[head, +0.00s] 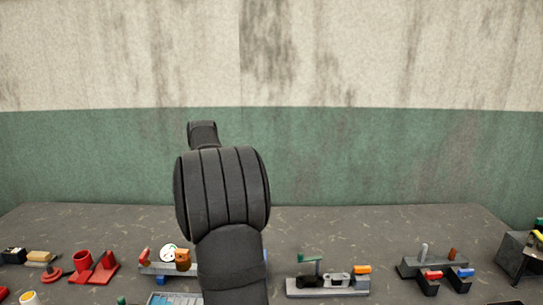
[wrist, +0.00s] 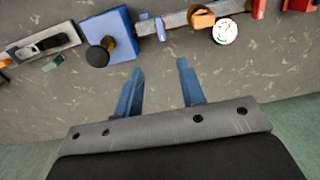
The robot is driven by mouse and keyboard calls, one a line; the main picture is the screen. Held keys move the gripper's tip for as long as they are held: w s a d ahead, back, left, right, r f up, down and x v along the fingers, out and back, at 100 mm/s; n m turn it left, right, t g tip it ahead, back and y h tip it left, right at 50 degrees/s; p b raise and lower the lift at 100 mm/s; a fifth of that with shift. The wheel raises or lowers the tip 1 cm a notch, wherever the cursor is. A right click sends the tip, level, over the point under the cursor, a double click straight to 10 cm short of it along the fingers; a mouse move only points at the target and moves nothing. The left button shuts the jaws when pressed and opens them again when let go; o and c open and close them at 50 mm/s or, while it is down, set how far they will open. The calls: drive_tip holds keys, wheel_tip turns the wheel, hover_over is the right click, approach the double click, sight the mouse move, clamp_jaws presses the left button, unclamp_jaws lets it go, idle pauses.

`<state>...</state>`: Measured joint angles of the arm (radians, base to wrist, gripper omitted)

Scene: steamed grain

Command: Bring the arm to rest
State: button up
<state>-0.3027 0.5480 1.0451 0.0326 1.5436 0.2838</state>
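My gripper (wrist: 158,75) shows in the wrist view with two blue fingers spread apart and nothing between them. It hangs above the bare grey tabletop (wrist: 230,85), its fingertips pointing towards a row of objects. In the head view my dark arm rises in the middle of the picture and hides part of the table; the gripper itself cannot be made out there.
A grey table (head: 400,228) stands before a green and cream wall (head: 400,150). Along its front are red parts (head: 95,270), a round white dial (head: 168,253), a grey fixture with a green handle (head: 325,285) and another grey fixture (head: 435,268). The table's back strip is clear.

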drive_tip(key=shift+s+d+f+n+y, duration=0.15)
drive_tip(key=shift+d+n+y, duration=0.35)
drive_tip(key=shift+n, duration=1.1)
drive_tip(key=shift+d+f+n+y, duration=0.25)
drive_tip(key=shift+d+n, duration=0.5)
drive_tip(key=shift+n, duration=0.85)
drive_tip(key=shift+s+d+f+n+y, duration=0.1)
drive_tip(key=shift+d+n+y, duration=0.45)
drive_tip(key=shift+n, duration=1.05)
drive_tip(key=shift+w+a+r+m+h, duration=0.15)
drive_tip(key=shift+a+m+h, duration=0.3)
drive_tip(key=shift+m, duration=0.9)
drive_tip(key=shift+a+r+m+h, duration=0.1)
drive_tip(key=shift+a+m+h, duration=0.35)
drive_tip(key=shift+m, duration=0.85)
drive_tip(key=shift+w+a+r+m+h, duration=0.15)
drive_tip(key=shift+a+m, duration=0.45)
drive_tip(key=shift+m, duration=0.75)
drive_tip(key=shift+s, duration=0.1)
